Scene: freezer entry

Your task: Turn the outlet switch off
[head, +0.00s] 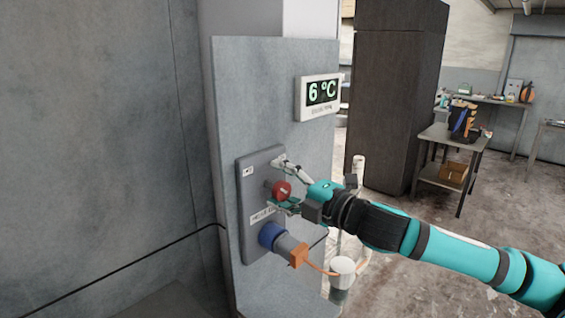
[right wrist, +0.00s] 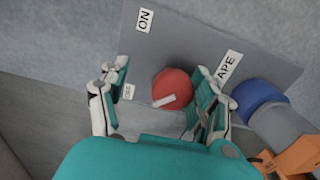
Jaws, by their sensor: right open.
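The outlet switch is a red round knob (head: 281,190) on a grey outlet panel (head: 247,186) fixed to the wall. In the right wrist view the red knob (right wrist: 172,86) has a pale bar mark near its lower edge. That view shows an "ON" label (right wrist: 145,20) and a smaller label (right wrist: 129,91), probably "OFF", on the panel. My right gripper (head: 283,184) is open at the panel, its fingers on either side of the knob. In the right wrist view its fingers (right wrist: 160,97) stand apart around the knob; contact is unclear. My left gripper is not in view.
A blue plug (head: 271,236) with an orange-ended cable (head: 300,256) sits below the knob, close to the gripper. A display reading 6 °C (head: 320,94) is above. A dark cabinet (head: 396,90) and a table (head: 452,138) stand behind at right.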

